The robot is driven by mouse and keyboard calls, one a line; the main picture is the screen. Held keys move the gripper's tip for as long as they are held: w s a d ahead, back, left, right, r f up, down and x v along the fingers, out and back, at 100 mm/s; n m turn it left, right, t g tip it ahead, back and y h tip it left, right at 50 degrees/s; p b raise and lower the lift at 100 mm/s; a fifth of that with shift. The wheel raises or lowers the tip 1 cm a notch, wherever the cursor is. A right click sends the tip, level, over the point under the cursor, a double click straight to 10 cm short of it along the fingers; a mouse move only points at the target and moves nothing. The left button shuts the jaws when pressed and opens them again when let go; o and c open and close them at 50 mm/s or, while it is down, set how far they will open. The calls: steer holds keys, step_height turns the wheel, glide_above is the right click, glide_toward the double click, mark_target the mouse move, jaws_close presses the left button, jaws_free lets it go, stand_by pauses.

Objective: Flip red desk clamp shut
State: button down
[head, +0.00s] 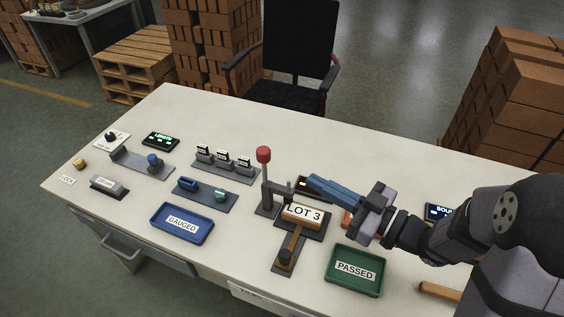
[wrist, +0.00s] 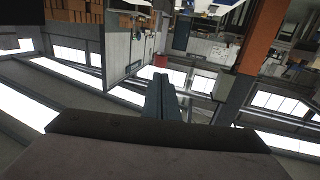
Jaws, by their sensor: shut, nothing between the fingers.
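The desk clamp has an upright lever with a red knob (head: 264,155) on top. Its dark base and arm (head: 270,196) stand on the desk, at the left side of a brick labelled LOT 3 (head: 303,213). The lever stands about vertical. My gripper (head: 312,181) reaches in from the right with its blue fingers shut and empty. In the head view the fingertips appear to the right of the lever and above the brick; I cannot tell the exact gap. In the wrist view my shut fingers (wrist: 161,95) point into the room, and the clamp is not clearly visible.
A blue GAUGED tray (head: 160,232) lies left of the clamp and a green PASSED tray (head: 331,284) lies to its right. A row of small switches (head: 225,162) and a two-knob panel (head: 205,198) stand to the left. The desk's back (head: 200,115) is clear.

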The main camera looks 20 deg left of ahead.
mark_target(268, 154)
steer(key=p+x, duration=0.1)
steer(key=x, duration=0.9)
steer(key=shift+a+p, duration=0.2)
steer(key=shift+p, duration=0.15)
steer(key=shift+r+p, duration=0.15)
steer(key=shift+p, duration=0.15)
steer(key=shift+a+r+h+p, duration=0.3)
steer(key=shift+r+h+p, duration=0.1)
steer(key=shift+p, duration=0.4)
steer(key=a+h+p, duration=0.1)
steer(key=p, duration=0.1)
steer(key=shift+r+p, duration=0.3)
steer(key=a+f+n+g+h+p, duration=0.1)
steer(key=a+f+h+p, duration=0.1)
steer(key=a+h+p, duration=0.3)
steer(key=a+p, duration=0.4)
steer(key=p, duration=0.3)
steer(key=shift+a+n+h, duration=0.25)
steer(key=shift+n+h, duration=0.05)
steer(key=shift+h, duration=0.1)
steer(key=shift+s+f, duration=0.1)
steer(key=shift+f, duration=0.05)
steer(key=shift+p, duration=0.3)
